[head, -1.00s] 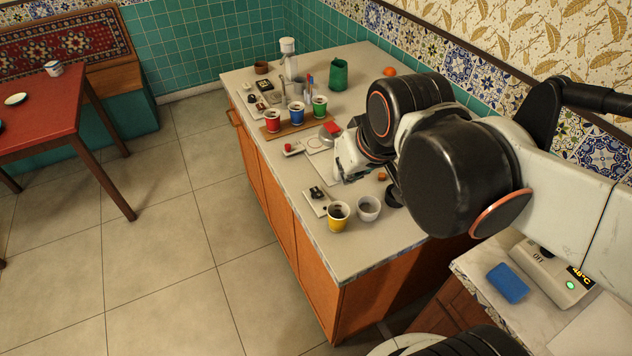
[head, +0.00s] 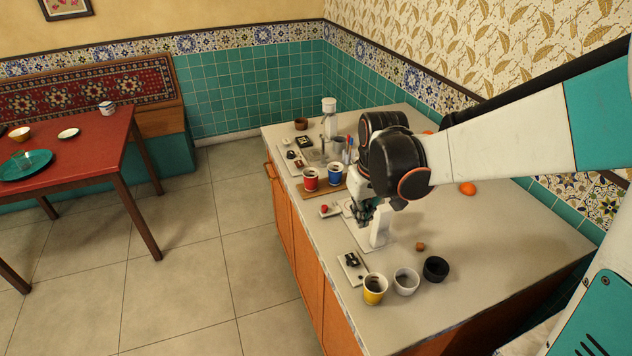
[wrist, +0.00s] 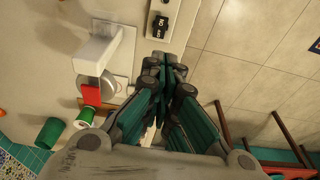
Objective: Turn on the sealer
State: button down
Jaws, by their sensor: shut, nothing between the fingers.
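A white plate (head: 354,268) with a black rocker switch (head: 351,259) lies near the counter's left edge. In the wrist view the rocker (wrist: 160,24) sits just beyond my fingertips, with white lettering on it. A white upright block (head: 381,226) stands on a pale base beside it. The wrist view shows this block (wrist: 97,46) with a round metal disc (wrist: 96,84) and a red piece (wrist: 91,96). I cannot tell for sure which parts make up the sealer. My gripper (head: 364,222) is shut and empty, above the counter beside the block, apart from the switch.
Yellow (head: 375,289), white (head: 406,281) and black (head: 436,268) cups stand in front of the switch plate. A small plate with a red button (head: 325,209) lies behind my gripper, near red (head: 310,179) and blue (head: 336,172) cups. The counter's right side is mostly clear.

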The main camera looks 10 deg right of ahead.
jog(key=w+f, duration=0.2)
jog(key=f, duration=0.1)
jog(key=shift+w+g, duration=0.2)
jog(key=shift+g, duration=0.2)
jog(key=b, duration=0.4)
send_over(352, 259)
jog(key=w, duration=0.1)
notch_tip(352, 259, down, 11)
jog(key=shift+a+r, duration=0.15)
jog(key=shift+s+f+b, duration=0.25)
jog(key=shift+f+b, duration=0.05)
jog(key=shift+f, duration=0.2)
jog(key=shift+s+f+b, duration=0.25)
jog(key=shift+f, duration=0.2)
jog(key=shift+s+f, duration=0.25)
jog(key=shift+f, duration=0.2)
